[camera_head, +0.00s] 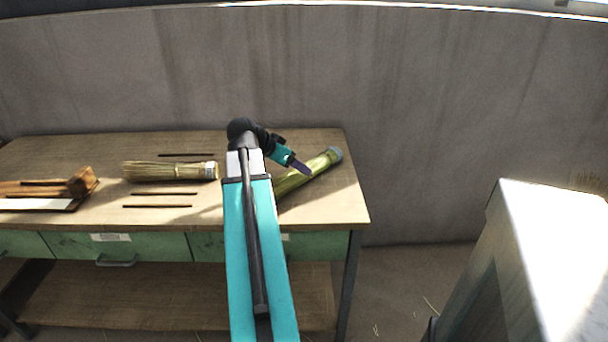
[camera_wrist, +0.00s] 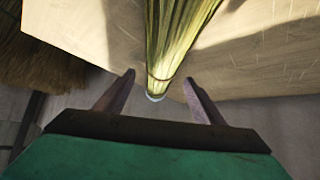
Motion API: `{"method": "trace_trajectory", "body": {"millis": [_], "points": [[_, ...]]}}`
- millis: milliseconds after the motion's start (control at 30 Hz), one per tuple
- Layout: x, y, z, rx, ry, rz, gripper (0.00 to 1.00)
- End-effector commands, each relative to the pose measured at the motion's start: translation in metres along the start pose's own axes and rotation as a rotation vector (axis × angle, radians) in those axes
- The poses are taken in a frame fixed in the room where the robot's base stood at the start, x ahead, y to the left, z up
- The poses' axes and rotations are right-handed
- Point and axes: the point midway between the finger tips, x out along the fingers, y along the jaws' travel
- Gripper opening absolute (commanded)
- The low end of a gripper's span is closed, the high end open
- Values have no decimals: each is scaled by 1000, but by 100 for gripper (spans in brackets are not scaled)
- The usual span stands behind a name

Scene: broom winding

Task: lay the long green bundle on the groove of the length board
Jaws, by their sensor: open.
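The long green bundle (camera_head: 322,163) lies slantwise on the right part of the table, its capped end toward the back right; my arm hides part of it. In the wrist view the green bundle (camera_wrist: 174,45) runs down from the top, and its banded, pale-capped end lies between the lines of my fingers. My gripper (camera_head: 304,168) is open and empty, close to the bundle. In the wrist view its two fingers (camera_wrist: 160,82) stand apart on either side of the bundle's end. The length board (camera_head: 40,203) is at the table's left, with a wooden block at its right end.
A straw-coloured bundle (camera_head: 170,171) with a pale band lies on the table (camera_head: 110,150) between the board and my arm. Thin dark strips (camera_head: 157,206) lie around it. A pale block-like surface (camera_head: 565,250) stands at the right, apart from the table.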

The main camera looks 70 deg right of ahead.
Motion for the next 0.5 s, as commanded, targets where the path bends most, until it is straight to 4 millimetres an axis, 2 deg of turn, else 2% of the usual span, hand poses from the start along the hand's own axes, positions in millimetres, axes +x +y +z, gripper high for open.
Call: {"method": "trace_trajectory", "body": {"millis": [267, 500], "points": [[1, 0, 0, 0, 0, 0, 62], [22, -1, 0, -1, -1, 1, 62]]}}
